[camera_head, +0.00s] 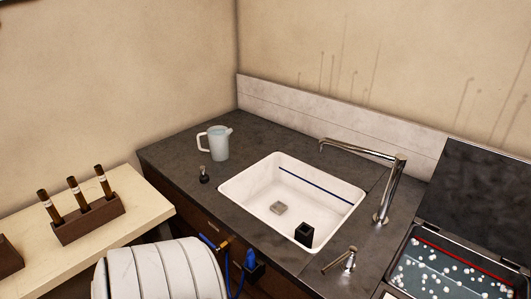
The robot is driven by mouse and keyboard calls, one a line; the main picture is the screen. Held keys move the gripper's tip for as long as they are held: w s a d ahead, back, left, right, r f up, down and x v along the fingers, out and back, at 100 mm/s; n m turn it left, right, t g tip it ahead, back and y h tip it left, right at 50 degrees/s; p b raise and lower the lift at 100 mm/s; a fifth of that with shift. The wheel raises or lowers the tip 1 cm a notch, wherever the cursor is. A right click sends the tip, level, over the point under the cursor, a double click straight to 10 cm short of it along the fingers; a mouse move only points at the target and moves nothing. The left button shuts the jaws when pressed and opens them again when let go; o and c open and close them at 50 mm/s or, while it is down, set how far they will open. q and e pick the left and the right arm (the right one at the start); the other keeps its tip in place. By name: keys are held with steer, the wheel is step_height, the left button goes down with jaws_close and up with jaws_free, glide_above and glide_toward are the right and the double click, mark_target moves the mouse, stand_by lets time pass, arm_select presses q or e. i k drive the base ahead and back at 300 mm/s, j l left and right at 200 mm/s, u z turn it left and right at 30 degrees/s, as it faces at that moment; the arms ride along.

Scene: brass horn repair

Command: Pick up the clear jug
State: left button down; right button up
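The clear jug (219,145) stands upright on the dark countertop (262,135), near the back left corner behind the sink. It looks pale and translucent, with a white handle on its left side and a spout toward the right. What it holds, if anything, is hard to tell.
A white sink (255,193) holds a small black block (304,234). A chrome faucet (388,185) arches over the counter's right side. A small dark fitting (204,175) stands before the jug. A tray of white beads (445,275) is at right, a wooden rack (88,220) at left.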

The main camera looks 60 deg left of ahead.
mark_target(218, 145)
steer(key=u, duration=2.3)
steer(key=z, duration=1.95)
steer(key=i+j+u, duration=0.1)
steer(key=j+u, duration=0.3)
steer(key=i+j+u, duration=0.15)
steer(key=u, duration=0.3)
steer(key=i+j+u, duration=0.2)
steer(key=j+u, duration=0.2)
